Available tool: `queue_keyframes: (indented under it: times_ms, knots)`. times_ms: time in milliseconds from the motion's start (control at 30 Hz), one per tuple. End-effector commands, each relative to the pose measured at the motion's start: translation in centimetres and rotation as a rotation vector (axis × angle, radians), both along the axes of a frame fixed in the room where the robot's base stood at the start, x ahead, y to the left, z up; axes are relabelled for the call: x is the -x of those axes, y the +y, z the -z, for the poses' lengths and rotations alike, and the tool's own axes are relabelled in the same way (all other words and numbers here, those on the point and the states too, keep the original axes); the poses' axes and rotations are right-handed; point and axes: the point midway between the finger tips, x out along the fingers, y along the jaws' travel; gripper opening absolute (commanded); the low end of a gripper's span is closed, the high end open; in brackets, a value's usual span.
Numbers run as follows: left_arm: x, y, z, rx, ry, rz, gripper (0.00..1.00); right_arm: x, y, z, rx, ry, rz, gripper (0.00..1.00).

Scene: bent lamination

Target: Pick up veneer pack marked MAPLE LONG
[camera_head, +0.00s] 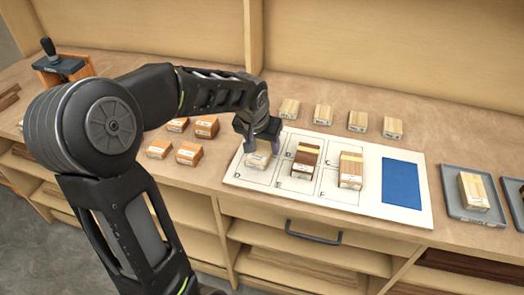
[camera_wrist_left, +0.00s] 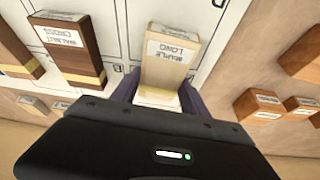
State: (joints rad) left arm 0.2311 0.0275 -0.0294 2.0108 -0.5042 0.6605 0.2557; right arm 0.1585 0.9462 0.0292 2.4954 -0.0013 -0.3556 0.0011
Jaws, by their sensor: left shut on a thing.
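The pale veneer pack marked MAPLE LONG (camera_wrist_left: 168,62) is between the fingers of my left gripper (camera_wrist_left: 158,97) in the left wrist view. In the head view the same pack (camera_head: 257,160) is at the left end of the white layout board (camera_head: 374,208), below my left gripper (camera_head: 258,147). The gripper is shut on the pack, and its fingers cover part of the sides. I cannot tell whether the pack touches the board or is slightly above it. My right gripper is not in view.
On the board are a dark pack (camera_head: 305,157), labelled WALNUT CROSS in the wrist view (camera_wrist_left: 67,45), a striped pack (camera_head: 350,170) and a blue patch (camera_head: 402,184). Orange-brown packs (camera_head: 188,153) lie left, pale packs (camera_head: 323,114) behind. A grey tray (camera_head: 482,215) holds another pack.

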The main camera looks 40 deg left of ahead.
Motion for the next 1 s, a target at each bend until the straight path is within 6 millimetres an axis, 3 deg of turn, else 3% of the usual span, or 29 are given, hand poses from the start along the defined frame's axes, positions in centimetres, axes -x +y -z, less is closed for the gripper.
queue_keyframes:
  times_ms: [433, 800, 1000]
  knots:
    - [-0.1, 0.0, -1.3, -0.002, -0.003, 0.0, 0.09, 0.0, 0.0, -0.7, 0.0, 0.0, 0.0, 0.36]
    - [-0.1, 0.0, -8.5, 0.0, -0.005, 0.0, 0.09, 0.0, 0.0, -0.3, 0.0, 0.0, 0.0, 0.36]
    - [0.0, 0.0, -10.4, 0.0, -0.001, 0.0, 0.09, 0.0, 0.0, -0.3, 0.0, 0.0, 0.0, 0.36]
